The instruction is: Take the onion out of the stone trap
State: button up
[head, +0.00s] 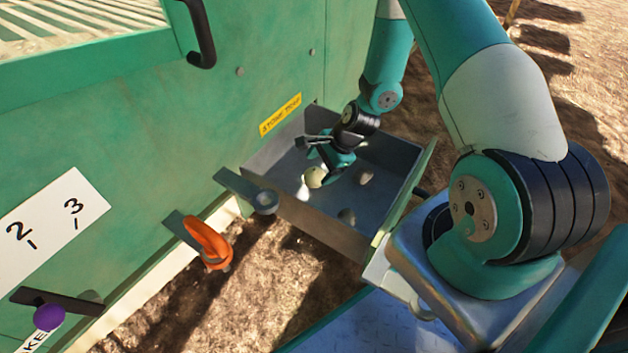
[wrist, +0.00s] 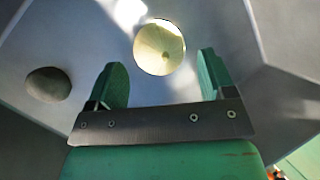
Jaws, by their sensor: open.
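The stone trap (head: 311,221) is a grey metal drawer pulled out of the green machine, under a yellow label. The onion (head: 314,177) is pale yellow and round and lies on the drawer floor. My gripper (head: 322,163) is inside the drawer, close to the onion. In the wrist view the onion (wrist: 159,47) shows just beyond and between the two green fingertips of my gripper (wrist: 161,75), which are open with nothing between them. Whether a finger touches the onion I cannot tell.
The wrist view shows a dark stone (wrist: 48,84) at left. The drawer walls surround my gripper. An orange handle (head: 208,243) sticks out of the machine nearby.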

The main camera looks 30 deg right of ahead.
aim_at(317, 171)
jog(key=b+x, duration=0.3)
jog(key=x, duration=0.1)
jog(key=shift+a+f, duration=0.1)
jog(key=shift+f, duration=0.05)
jog(key=shift+s, duration=0.1)
jog(key=c, duration=0.7)
jog(key=shift+r, duration=0.25)
